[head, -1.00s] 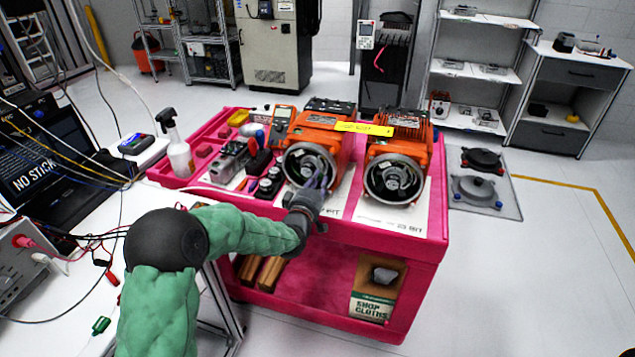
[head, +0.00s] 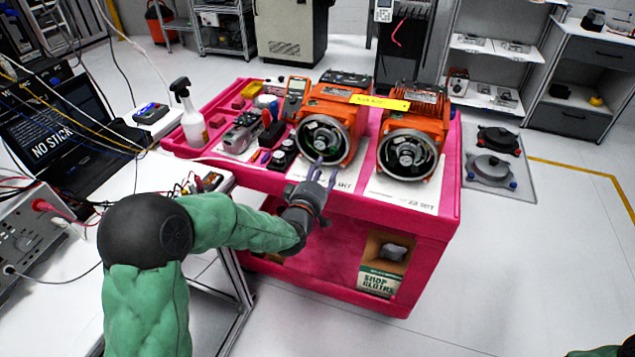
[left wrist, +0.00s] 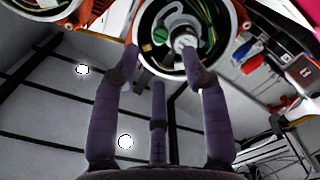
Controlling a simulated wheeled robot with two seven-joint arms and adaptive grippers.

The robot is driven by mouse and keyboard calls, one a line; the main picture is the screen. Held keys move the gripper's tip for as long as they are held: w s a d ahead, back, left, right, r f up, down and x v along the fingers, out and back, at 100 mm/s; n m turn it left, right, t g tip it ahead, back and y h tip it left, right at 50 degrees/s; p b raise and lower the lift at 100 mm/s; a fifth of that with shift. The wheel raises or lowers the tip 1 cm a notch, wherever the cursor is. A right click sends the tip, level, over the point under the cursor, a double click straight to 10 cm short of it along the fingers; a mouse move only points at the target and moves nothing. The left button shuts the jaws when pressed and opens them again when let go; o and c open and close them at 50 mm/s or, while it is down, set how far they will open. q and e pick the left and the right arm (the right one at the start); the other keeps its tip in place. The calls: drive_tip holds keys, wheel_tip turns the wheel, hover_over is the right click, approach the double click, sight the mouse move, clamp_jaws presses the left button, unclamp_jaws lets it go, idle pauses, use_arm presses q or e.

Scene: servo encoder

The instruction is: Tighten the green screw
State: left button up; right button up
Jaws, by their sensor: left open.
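Two orange motors stand side by side on the pink cart, their round open ends facing me. The left motor (head: 325,138) has my left gripper (head: 318,168) just in front of and below its opening. My left gripper is open and empty, fingers pointing at the motor. In the left wrist view its fingers (left wrist: 160,75) spread around the lower part of the opening. Inside that opening a green part (left wrist: 160,34) shows near a pale central hub (left wrist: 186,40); I cannot tell whether it is the green screw. The right motor (head: 408,150) is untouched by my gripper.
The pink cart (head: 440,240) also holds tools, a multimeter (head: 296,92) and a spray bottle (head: 190,118) at its left. A white bench (head: 60,300) with cables and instruments is at left.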

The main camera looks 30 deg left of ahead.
use_arm(q)
drive_tip(key=v, duration=0.4)
drive_tip(key=shift+s+d, duration=0.1)
drive_tip(key=shift+s, duration=0.15)
drive_tip(key=shift+f, duration=0.1)
drive_tip(key=s+d+f+m+g+h+p, duration=0.1)
drive_tip(key=d+f+m+g+h+p, duration=0.2)
drive_tip(key=d+f, duration=0.5)
drive_tip(key=s+d+f+m+g+h+p, duration=0.15)
drive_tip(key=d+f+g, duration=0.3)
drive_tip(key=f, duration=0.75)
drive_tip(key=s+d+f+m+g+h+p, duration=0.1)
drive_tip(key=s+d+f+m+g, duration=0.2)
drive_tip(key=s, duration=0.6)
drive_tip(key=s+d+f+m+g+h+p, duration=0.2)
drive_tip(key=s+d+f+m+g, duration=0.2)
drive_tip(key=s+d+f, duration=0.6)
drive_tip(key=g, duration=0.2)
drive_tip(key=shift+f+g, duration=0.3)
drive_tip(key=shift+g, duration=0.05)
